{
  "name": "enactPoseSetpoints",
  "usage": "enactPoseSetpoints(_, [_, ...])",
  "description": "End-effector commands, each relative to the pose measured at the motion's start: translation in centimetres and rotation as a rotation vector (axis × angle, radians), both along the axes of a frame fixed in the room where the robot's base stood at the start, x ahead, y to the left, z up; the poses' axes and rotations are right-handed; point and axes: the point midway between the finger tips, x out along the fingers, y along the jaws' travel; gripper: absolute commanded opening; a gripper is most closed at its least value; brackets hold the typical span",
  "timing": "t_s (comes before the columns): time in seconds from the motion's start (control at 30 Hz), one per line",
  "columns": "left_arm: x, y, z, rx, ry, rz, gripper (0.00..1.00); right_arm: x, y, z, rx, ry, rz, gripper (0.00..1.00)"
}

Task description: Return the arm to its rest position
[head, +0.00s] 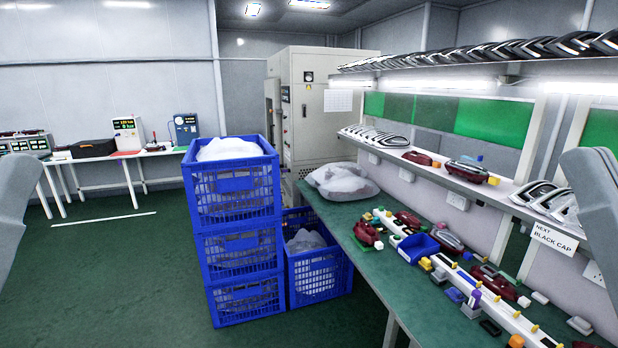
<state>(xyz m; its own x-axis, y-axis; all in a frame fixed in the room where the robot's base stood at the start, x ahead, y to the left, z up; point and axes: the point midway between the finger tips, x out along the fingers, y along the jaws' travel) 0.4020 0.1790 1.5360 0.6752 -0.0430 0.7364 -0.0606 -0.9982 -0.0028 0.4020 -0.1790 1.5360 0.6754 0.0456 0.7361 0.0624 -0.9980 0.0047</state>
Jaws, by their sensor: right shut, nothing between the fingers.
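A grey part of my right arm (592,205) stands at the right edge of the head view, in front of the shelf and bench end. A grey part of my left arm (14,205) shows at the left edge, over the floor. Both arm parts are cut off by the picture's edges. I see no fingers of either gripper, and nothing is seen held. Both visible arm parts stand apart from the lamps on the bench.
A green bench (372,262) at right carries red tail lamps (495,282), a blue tray (418,247) and a white rail with fixtures. A shelf (440,175) runs above it. Blue crates (240,245) stand left of the bench. Open green floor (110,270) lies at left.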

Motion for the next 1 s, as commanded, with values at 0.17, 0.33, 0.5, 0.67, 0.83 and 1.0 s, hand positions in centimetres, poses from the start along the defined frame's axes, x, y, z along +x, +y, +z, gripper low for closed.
enactPoseSetpoints(0.17, [0.0, 0.0, 11.1, 0.000, 0.001, 0.000, 0.50, 0.0, 0.0, 11.1, 0.001, 0.000, -0.001, 0.00])
enactPoseSetpoints(0.33, [0.0, 0.0, 19.5, 0.000, 0.001, 0.000, 0.50, 0.0, -0.1, 19.5, 0.001, 0.000, -0.001, 0.00])
enactPoseSetpoints(0.5, [0.0, 0.0, 26.6, 0.000, 0.001, 0.000, 0.50, 0.0, -0.1, 26.6, 0.001, 0.001, -0.001, 0.00])
enactPoseSetpoints(0.67, [0.0, 0.0, 29.5, 0.000, 0.001, 0.000, 0.50, 0.0, -0.1, 29.4, 0.001, 0.001, -0.001, 0.00])
enactPoseSetpoints(0.83, [0.0, 0.0, 29.4, 0.000, 0.002, 0.000, 0.50, 0.0, -0.1, 29.4, 0.002, 0.001, -0.002, 0.00])
enactPoseSetpoints(1.0, [0.0, 0.0, 29.2, 0.000, 0.002, 0.000, 0.50, 0.0, -0.1, 29.2, 0.002, 0.001, -0.002, 0.00])
